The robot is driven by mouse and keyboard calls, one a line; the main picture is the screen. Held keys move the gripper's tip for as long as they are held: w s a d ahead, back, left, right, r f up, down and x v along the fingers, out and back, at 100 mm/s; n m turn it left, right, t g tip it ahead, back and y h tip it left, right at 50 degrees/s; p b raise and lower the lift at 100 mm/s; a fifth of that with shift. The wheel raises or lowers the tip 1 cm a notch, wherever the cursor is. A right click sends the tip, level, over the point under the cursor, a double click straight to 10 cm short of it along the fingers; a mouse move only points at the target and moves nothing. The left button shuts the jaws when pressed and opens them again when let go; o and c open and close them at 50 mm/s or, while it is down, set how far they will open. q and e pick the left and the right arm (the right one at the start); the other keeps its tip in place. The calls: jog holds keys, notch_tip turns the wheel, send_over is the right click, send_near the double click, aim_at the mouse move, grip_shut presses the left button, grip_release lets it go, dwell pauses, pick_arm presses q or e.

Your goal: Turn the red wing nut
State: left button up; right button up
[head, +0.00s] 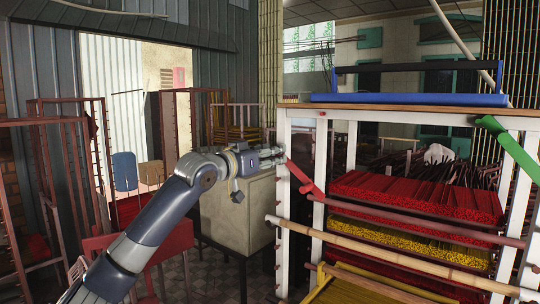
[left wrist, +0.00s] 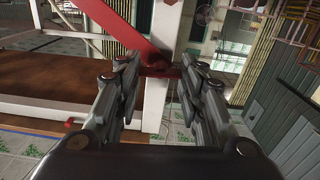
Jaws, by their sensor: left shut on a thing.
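The red wing nut (head: 305,180) shows in the head view as a long, slanted red bar at the left white post of the rack. In the left wrist view the red wing nut (left wrist: 143,43) runs from the upper left down to between the fingertips. My left gripper (head: 282,156) reaches it from the left, level with its upper end. In the left wrist view my left gripper (left wrist: 160,70) has a finger on each side of the red part and is shut on it. The fingertips partly hide the contact. My right gripper is not in view.
The white-framed rack (head: 290,250) holds red incense bundles (head: 415,195) and yellow ones (head: 410,238). A green bar (head: 508,145) slants at its right post. A blue tray (head: 410,99) lies on top. A beige cabinet (head: 235,212) stands below my left forearm.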

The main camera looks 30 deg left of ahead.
pick_arm(q)
jog(key=shift+a+f+n+p, duration=0.15)
jog(key=shift+n+p, duration=1.7)
jog(key=shift+n, duration=2.8)
jog(key=shift+a+f+n+p, duration=0.1)
jog(key=shift+n+p, duration=1.7)
jog(key=shift+n, duration=2.85)
jog(key=o, duration=1.1)
jog(key=shift+s, duration=0.15)
jog(key=s, duration=0.7)
jog(key=s+a, duration=0.1)
jog(key=s, duration=0.3)
jog(key=shift+s+f, duration=0.1)
jog(key=shift+s, duration=0.25)
